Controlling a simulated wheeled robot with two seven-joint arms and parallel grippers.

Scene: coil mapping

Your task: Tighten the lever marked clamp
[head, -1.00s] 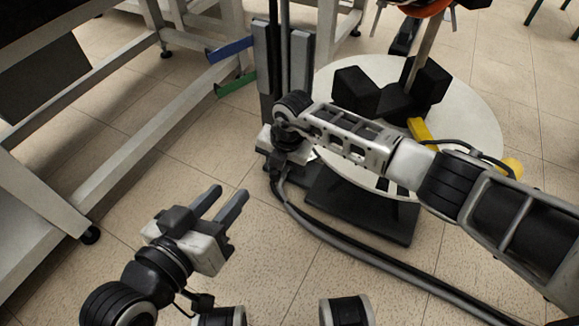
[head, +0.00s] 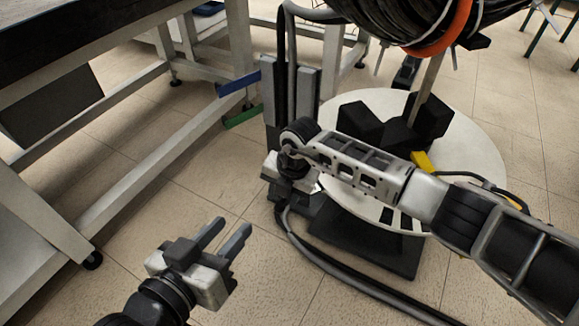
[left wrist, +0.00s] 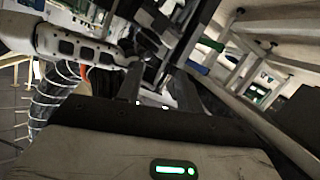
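A blue lever (head: 240,82) and a green lever (head: 242,116) stick out to the left of a dark upright post (head: 270,100). No marking can be read on either, so I cannot tell which is the clamp. My left gripper (head: 222,234) is open and empty, well below and in front of the levers. Its two fingers point up and away. In the left wrist view the blue lever (left wrist: 198,68) and green lever (left wrist: 212,43) lie beyond the fingers. My right gripper (head: 282,188) is beside the post's foot; its fingers are hidden.
A round pale platform (head: 470,150) with black blocks (head: 428,108) stands to the right, under a black coil with an orange band (head: 445,42). A grey-framed bench (head: 150,145) fills the left. Open tiled floor lies between the bench and the post.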

